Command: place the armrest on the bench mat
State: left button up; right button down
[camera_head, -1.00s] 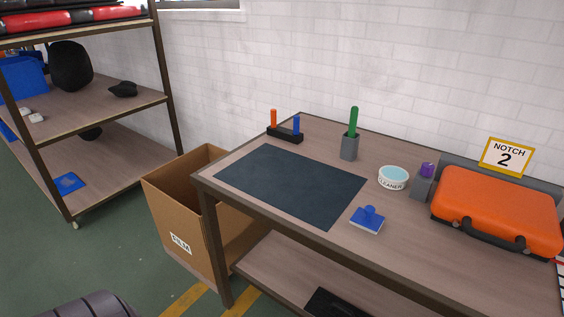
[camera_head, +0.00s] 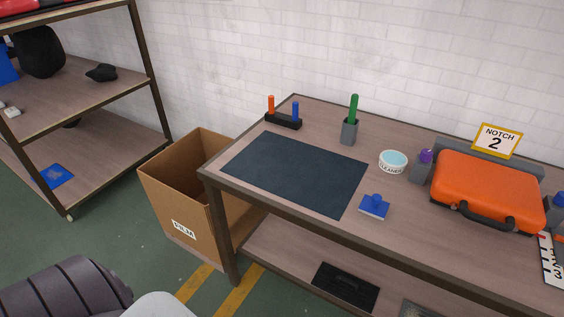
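The bench mat (camera_head: 296,173) is a dark blue-grey rectangle lying flat and bare on the left part of the bench top. I cannot make out an armrest with certainty. A dark grey, ribbed, rounded shape (camera_head: 68,292) fills the lower left corner, with a smooth light grey piece beside it; I cannot tell whether it is part of my arm or something held. Neither gripper's fingers show in this view.
The bench (camera_head: 400,222) carries a black holder (camera_head: 284,121) with two handles, a grey cup (camera_head: 349,131), a cleaner tin (camera_head: 393,162), a blue stamp-like block (camera_head: 374,206) and an orange case (camera_head: 488,190). A cardboard FILM box (camera_head: 180,210) stands left of the bench, near a shelf rack (camera_head: 115,185).

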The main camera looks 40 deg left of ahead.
aim_at(298, 168)
jog(key=k+j, duration=0.1)
jog(key=j, duration=2.4)
